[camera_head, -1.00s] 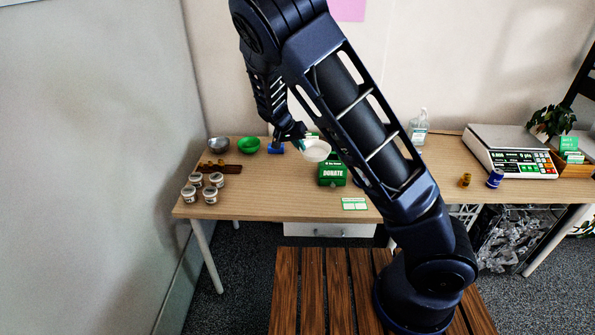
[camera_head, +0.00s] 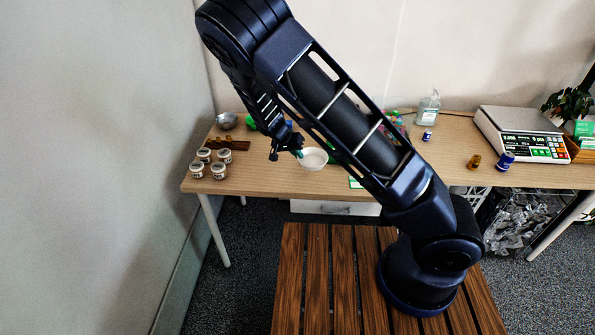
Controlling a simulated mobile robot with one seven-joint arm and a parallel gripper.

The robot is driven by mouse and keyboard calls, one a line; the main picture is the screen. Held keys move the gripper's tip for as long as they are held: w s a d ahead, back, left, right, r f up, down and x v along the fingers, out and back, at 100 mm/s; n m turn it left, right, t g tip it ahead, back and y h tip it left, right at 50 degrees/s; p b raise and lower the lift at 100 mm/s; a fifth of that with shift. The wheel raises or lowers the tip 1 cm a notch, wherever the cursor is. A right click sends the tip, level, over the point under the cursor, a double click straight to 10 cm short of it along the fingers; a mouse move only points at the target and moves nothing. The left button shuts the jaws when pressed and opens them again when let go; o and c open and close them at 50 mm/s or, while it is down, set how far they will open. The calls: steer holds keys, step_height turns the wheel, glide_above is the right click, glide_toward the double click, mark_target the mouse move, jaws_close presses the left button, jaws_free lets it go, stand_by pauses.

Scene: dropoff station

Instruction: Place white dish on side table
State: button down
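The white dish (camera_head: 313,161) is a small round bowl near the middle of the head view, in front of the desk top. My gripper (camera_head: 299,153) is at its left rim and appears shut on it. The fingertips are small and dark here, partly merged with the wrist. The dish looks held above the desk, roughly upright. A low brown slatted wooden table (camera_head: 316,275) stands in the foreground, its visible top bare apart from my arm's base at its right.
The desk (camera_head: 262,177) holds several small jars (camera_head: 219,171), a metal bowl (camera_head: 227,121), a pump bottle (camera_head: 428,107), a blue jar (camera_head: 505,161) and a scale (camera_head: 525,135). My arm hides the desk's middle. The slatted table's left and centre are free.

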step_height(320, 180, down, 9)
steer(key=shift+f, duration=0.1)
stand_by(0.4)
steer(key=c, duration=1.6)
jaws_free()
